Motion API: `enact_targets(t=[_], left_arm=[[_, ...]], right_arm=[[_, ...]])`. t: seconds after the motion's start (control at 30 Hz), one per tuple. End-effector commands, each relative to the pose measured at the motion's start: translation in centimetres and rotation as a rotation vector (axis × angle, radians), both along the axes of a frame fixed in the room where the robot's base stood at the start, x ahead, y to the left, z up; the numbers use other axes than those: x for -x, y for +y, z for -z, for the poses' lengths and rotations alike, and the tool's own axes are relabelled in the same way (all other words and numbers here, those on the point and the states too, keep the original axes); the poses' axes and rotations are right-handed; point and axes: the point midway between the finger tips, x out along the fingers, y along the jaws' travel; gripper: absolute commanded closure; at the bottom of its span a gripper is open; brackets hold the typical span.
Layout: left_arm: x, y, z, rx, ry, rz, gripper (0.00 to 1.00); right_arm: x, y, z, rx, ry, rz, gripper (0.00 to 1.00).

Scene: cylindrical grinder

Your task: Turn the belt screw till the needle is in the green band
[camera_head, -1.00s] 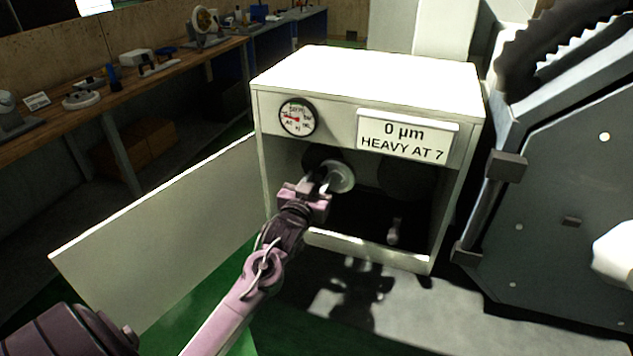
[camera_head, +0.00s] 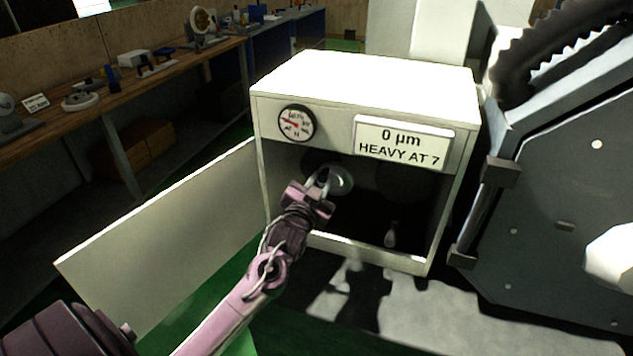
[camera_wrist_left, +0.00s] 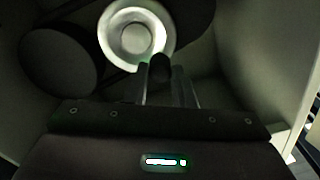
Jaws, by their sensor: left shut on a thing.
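My left gripper (camera_head: 322,182) reaches into the open front of the white cabinet and is shut on a dark, rounded piece that I take to be the belt screw (camera_wrist_left: 160,72). Its fingers hide most of it. In the wrist view the fingers are just below a pale round pulley (camera_wrist_left: 112,38), which also shows in the head view (camera_head: 344,180). The gauge (camera_head: 296,123) on the cabinet front has a red needle pointing left; its green band is too small to make out. My right gripper is not in view.
The cabinet (camera_head: 370,80) carries a sign (camera_head: 402,142) reading 0 µm, HEAVY AT 7. Its door (camera_head: 160,230) stands open to the left. A small pale piece (camera_head: 390,236) is low inside. A dark machine (camera_head: 545,200) stands right; a workbench (camera_head: 120,95) runs along the left.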

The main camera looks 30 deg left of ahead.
Motion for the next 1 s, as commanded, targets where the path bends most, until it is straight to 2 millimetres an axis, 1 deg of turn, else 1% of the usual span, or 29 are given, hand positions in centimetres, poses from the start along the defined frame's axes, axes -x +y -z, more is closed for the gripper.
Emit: enact_targets(t=[0.03, 0.2, 0.43, 0.7, 1.0], left_arm=[[-0.1, -0.2, -0.3, -0.039, 0.009, 0.002, 1.0], [-0.2, -0.6, -0.5, -0.159, 0.037, 0.003, 1.0], [-0.3, -1.0, -0.5, -0.274, 0.065, 0.002, 1.0], [-0.3, -1.2, -0.5, -0.332, 0.077, 0.001, 1.0], [-0.3, -1.2, -0.5, -0.339, 0.079, 0.001, 1.0]], right_arm=[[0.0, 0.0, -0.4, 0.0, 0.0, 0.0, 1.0], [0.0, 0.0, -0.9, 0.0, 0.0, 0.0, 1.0], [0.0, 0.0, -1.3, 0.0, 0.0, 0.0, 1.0], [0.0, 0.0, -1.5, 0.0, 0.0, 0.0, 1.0], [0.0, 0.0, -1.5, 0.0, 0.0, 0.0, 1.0]])
